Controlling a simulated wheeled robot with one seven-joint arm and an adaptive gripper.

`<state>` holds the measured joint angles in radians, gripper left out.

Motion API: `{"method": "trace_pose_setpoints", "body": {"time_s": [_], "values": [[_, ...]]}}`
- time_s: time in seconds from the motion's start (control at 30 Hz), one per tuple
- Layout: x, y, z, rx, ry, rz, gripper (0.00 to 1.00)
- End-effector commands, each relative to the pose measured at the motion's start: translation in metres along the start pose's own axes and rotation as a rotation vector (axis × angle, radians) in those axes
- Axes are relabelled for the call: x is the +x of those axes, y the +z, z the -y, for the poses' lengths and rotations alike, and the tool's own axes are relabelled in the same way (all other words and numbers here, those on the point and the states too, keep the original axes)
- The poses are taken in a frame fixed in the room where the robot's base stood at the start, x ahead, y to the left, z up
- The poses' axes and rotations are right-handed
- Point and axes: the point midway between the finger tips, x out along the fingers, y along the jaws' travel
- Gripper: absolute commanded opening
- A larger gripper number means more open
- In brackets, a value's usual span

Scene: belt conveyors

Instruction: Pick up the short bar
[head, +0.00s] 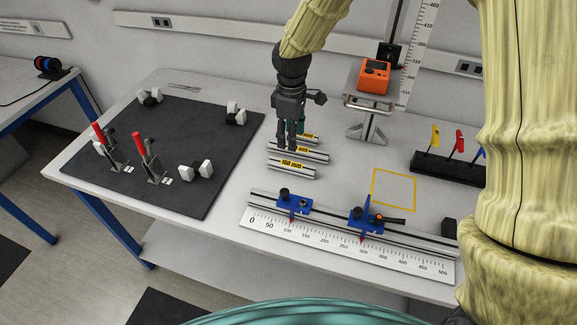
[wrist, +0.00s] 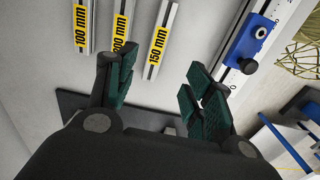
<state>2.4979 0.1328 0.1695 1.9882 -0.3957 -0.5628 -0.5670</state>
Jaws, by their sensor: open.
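Three silver bars with yellow labels lie side by side on the table. The short bar, labelled 100 mm (wrist: 82,27), is at the left of the wrist view; in the head view it is the farthest one (head: 311,138), partly hidden behind my gripper. The 200 mm bar (wrist: 124,29) lies in the middle, its lower end hidden by my left finger. The 150 mm bar (wrist: 158,45) lies on the right, nearest the ruler. My gripper (head: 288,146) points down over the bars' left ends. In the wrist view its fingers (wrist: 160,87) are apart, with nothing between them.
A ruler rail (head: 350,246) with blue stops stands in front of the bars. A dark board (head: 190,125) with red-handled clamps and white blocks lies left. An orange device (head: 374,77) stands on a stand behind right. A yellow square outline (head: 394,190) marks clear table.

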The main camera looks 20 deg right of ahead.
Motion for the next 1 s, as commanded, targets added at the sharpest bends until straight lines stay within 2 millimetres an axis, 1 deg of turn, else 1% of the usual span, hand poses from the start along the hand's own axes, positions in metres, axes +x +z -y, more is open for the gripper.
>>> {"method": "trace_pose_setpoints", "body": {"time_s": [0.03,0.27,0.6,1.0], "values": [[0.009,0.0,0.0,0.0,0.0,0.0,0.52],[0.019,-0.001,0.0,-0.002,0.0,0.001,0.52],[0.058,-0.001,0.001,-0.003,-0.001,0.002,0.52],[0.077,0.003,0.001,0.001,-0.001,0.001,0.52]]}}
